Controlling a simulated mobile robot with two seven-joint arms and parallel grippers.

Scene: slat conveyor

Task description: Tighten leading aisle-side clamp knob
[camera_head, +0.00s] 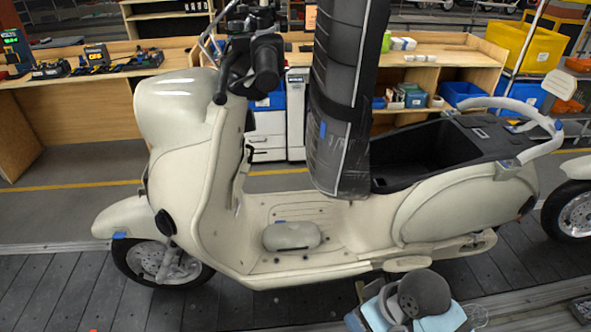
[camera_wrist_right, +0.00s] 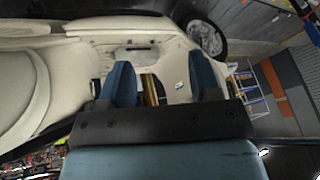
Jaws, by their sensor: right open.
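A cream scooter (camera_head: 205,165) stands upright on the slat conveyor, its front wheel (camera_head: 160,262) to the left. I cannot make out a clamp knob for certain in either view. A dark round part of my right arm (camera_head: 425,292) shows low in the head view, in front of the scooter's lower side. In the right wrist view my right gripper (camera_wrist_right: 163,78) has its two blue fingers apart, with nothing seen held between them. The scooter's pale body (camera_wrist_right: 165,55) shows beyond the fingertips, and a wheel (camera_wrist_right: 205,36) is above them. My left gripper is not in view.
The dark slat conveyor (camera_head: 60,285) runs under the scooter. A grey pad (camera_head: 292,236) lies on its footboard. Wooden workbenches (camera_head: 105,70) with tools stand behind, past a yellow floor line (camera_head: 70,186). Another scooter's wheel (camera_head: 575,215) shows at the right edge.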

